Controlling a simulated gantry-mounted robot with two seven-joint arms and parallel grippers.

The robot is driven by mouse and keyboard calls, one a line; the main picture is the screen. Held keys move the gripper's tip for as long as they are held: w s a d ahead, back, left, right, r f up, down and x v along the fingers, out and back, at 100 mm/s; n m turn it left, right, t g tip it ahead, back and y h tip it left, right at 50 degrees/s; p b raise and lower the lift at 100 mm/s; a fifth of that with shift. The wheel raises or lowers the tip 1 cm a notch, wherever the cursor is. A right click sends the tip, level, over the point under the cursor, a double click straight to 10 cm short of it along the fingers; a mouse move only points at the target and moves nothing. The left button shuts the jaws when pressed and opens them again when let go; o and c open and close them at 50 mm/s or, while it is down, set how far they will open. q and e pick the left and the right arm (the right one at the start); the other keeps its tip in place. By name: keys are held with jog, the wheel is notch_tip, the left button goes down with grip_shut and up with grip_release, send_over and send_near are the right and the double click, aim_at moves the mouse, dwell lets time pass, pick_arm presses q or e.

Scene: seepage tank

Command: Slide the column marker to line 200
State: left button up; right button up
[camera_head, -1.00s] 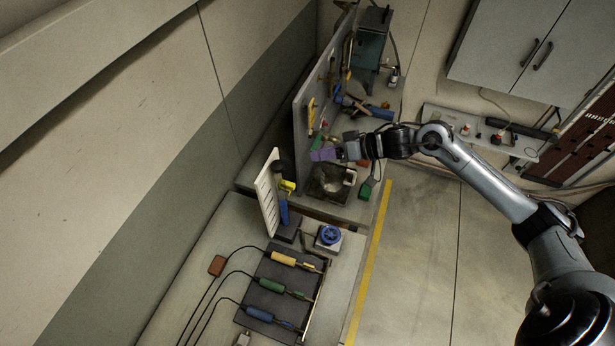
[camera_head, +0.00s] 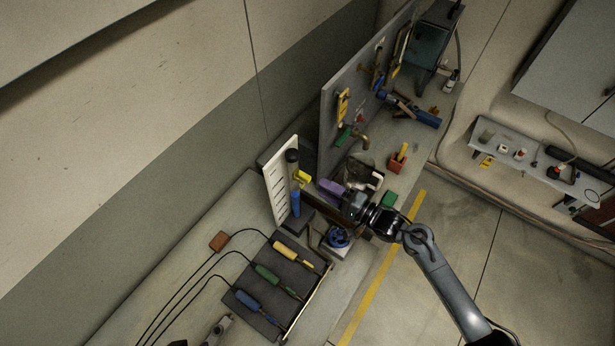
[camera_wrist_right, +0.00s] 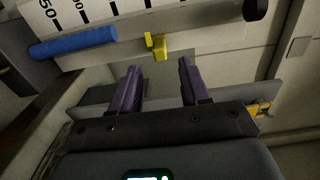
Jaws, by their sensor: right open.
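The yellow column marker (camera_head: 303,179) sits on the upright tube, above its blue section (camera_head: 295,203), beside the white scale board (camera_head: 276,193). In the right wrist view the marker (camera_wrist_right: 158,46) is just ahead of the fingertips, and the board (camera_wrist_right: 165,14) shows black lines and partly cut-off numbers, 50 among them. The blue section (camera_wrist_right: 72,41) ends left of the marker. My right gripper (camera_head: 327,190), with purple fingers, is open and empty, to the right of the tube. In the wrist view the fingers (camera_wrist_right: 157,80) are apart, with a gap before the marker. My left gripper is not in view.
A blue round knob (camera_head: 339,237) stands below my right gripper. A dark tray (camera_head: 284,300) with yellow-, green- and blue-handled tools lies in front. A grey pegboard (camera_head: 329,130) rises behind the gripper. The bench left of the tray is mostly clear.

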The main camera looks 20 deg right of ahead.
aim_at(310, 180)
jog(key=x, duration=0.7)
jog(key=shift+w+a, duration=0.2)
jog(key=shift+p, duration=0.3)
grip_shut()
